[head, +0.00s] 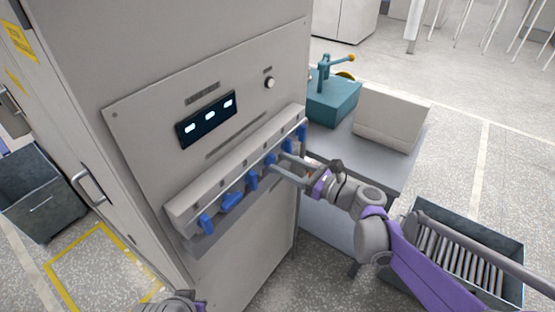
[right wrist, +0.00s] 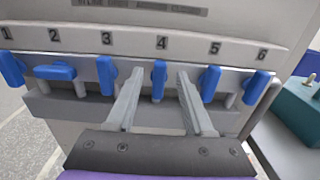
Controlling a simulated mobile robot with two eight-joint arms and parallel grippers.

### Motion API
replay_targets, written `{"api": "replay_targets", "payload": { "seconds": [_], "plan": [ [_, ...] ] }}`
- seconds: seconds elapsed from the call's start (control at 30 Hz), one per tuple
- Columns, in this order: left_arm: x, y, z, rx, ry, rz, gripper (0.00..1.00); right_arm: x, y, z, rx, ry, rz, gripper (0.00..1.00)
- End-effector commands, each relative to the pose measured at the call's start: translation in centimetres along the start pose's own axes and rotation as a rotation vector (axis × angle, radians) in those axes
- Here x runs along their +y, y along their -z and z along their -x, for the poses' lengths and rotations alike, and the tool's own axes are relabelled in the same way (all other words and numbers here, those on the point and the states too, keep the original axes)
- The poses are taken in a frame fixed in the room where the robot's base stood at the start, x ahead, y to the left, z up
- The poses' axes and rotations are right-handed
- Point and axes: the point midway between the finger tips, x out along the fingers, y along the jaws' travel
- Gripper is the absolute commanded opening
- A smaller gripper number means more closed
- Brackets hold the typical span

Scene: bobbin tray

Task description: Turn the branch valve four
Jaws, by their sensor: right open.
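Branch valve four (right wrist: 159,80) is a blue lever under the label 4 on the cabinet's manifold, and it hangs straight down. My right gripper (right wrist: 160,73) is open, with one finger on each side of this lever; gaps show on both sides. In the head view my right gripper (head: 277,163) reaches the manifold from the right and partly hides the levers there. The lever of valve two (right wrist: 55,72) lies crosswise, while levers one (right wrist: 11,69), three (right wrist: 106,75), five (right wrist: 211,83) and six (right wrist: 256,87) hang down. Only a bit of my left arm shows at the bottom edge.
The manifold (head: 185,205) juts from the grey cabinet below a lit display (head: 207,119). Levers three and five stand close outside my fingers. A side table (head: 345,140) bears a teal device (head: 333,100) and a pale box (head: 388,118). A bin of rods (head: 420,207) stands at the lower right.

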Motion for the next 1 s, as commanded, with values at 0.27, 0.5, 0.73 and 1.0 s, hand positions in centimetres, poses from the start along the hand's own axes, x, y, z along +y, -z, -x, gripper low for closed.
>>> {"api": "replay_targets", "payload": {
  "seconds": [0.27,0.5,0.73,1.0],
  "plan": [
    [0.0,0.1,0.2,0.001,0.0,0.0,0.0,0.0,0.0,-2.5,0.0,0.0,0.0,0.53],
    [0.0,0.1,0.2,0.001,0.0,0.0,0.0,0.0,0.0,-2.5,0.0,0.001,0.001,0.53],
    [0.0,0.1,0.2,0.001,0.0,0.0,0.0,0.0,0.0,-2.5,0.0,0.001,0.001,0.17],
    [0.0,0.1,0.2,0.001,0.0,0.0,0.0,0.0,0.0,-2.5,0.001,0.001,0.001,0.0]
  ]
}}
